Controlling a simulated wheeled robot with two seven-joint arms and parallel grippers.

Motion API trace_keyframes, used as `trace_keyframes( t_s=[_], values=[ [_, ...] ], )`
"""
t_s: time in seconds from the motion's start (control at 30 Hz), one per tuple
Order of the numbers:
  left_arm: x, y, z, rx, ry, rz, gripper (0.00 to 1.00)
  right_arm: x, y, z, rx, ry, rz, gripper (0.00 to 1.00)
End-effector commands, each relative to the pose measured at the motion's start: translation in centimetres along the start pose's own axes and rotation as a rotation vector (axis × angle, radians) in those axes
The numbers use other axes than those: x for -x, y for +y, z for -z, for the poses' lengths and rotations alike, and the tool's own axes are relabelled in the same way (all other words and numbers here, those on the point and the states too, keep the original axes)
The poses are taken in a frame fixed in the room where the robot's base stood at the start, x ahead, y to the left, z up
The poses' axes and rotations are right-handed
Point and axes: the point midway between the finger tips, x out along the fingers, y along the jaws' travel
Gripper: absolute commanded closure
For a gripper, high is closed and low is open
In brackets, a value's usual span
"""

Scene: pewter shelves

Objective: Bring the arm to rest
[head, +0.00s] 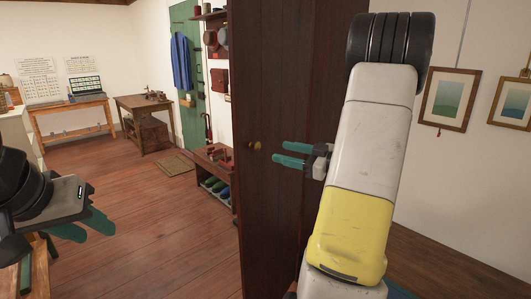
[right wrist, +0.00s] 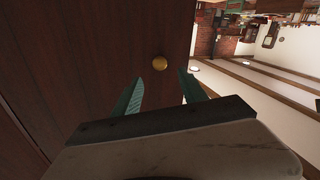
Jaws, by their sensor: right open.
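My right gripper (head: 281,154) is open and empty, its teal fingers pointing left in front of a dark wooden door (head: 279,75). A round brass knob (head: 257,145) on the door lies just beyond the fingertips. In the right wrist view the knob (right wrist: 159,62) shows between and ahead of the two spread fingers (right wrist: 161,78), apart from them. My right arm hides part of the dark panel. My left gripper (head: 84,226) is low at the left edge, its teal fingers pointing right, with nothing seen in them; its opening is unclear.
A low bench with shoes (head: 217,185) stands left of the door. A desk with a laptop (head: 75,103), a wooden table (head: 146,103) and a doormat (head: 169,164) are farther back. Framed pictures (head: 449,98) hang at right above a dark wooden surface (head: 440,262). The middle floor is clear.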

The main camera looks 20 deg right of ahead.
Motion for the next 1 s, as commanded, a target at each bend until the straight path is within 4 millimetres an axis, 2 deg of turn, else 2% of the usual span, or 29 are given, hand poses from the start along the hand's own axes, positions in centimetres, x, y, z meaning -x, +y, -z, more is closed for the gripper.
trace_keyframes(
  t_s=[0.17,0.3,0.5,0.6,0.67,0.77,0.87,0.97,1.0],
  values=[
    [0.0,0.0,0.0,0.0,0.0,0.0,0.64,-0.1,0.0,0.0,0.001,-0.001,-0.001,0.5],
    [0.0,0.0,0.0,0.0,0.0,0.0,0.64,-1.1,1.0,0.8,0.036,-0.035,-0.054,0.5],
    [0.0,0.0,0.0,0.0,0.0,0.0,0.64,-3.9,5.0,4.2,0.112,-0.195,-0.316,0.5],
    [0.0,0.0,0.0,0.0,0.0,0.0,0.64,-3.9,5.9,6.0,0.086,-0.293,-0.461,0.5],
    [0.0,0.0,0.0,0.0,0.0,0.0,0.64,-3.5,5.7,6.8,0.05,-0.353,-0.532,0.5],
    [0.0,0.0,0.0,0.0,0.0,0.0,0.64,-2.4,4.0,7.7,-0.046,-0.454,-0.62,0.5],
    [0.0,0.0,0.0,0.0,0.0,0.0,0.64,-1.1,0.5,7.9,-0.173,-0.561,-0.659,0.5],
    [0.0,0.0,0.0,0.0,0.0,0.0,0.64,0.3,-4.9,7.8,-0.314,-0.673,-0.641,0.5],
    [0.0,0.0,0.0,0.0,0.0,0.0,0.64,0.9,-7.4,7.7,-0.371,-0.718,-0.619,0.5]
  ],
)
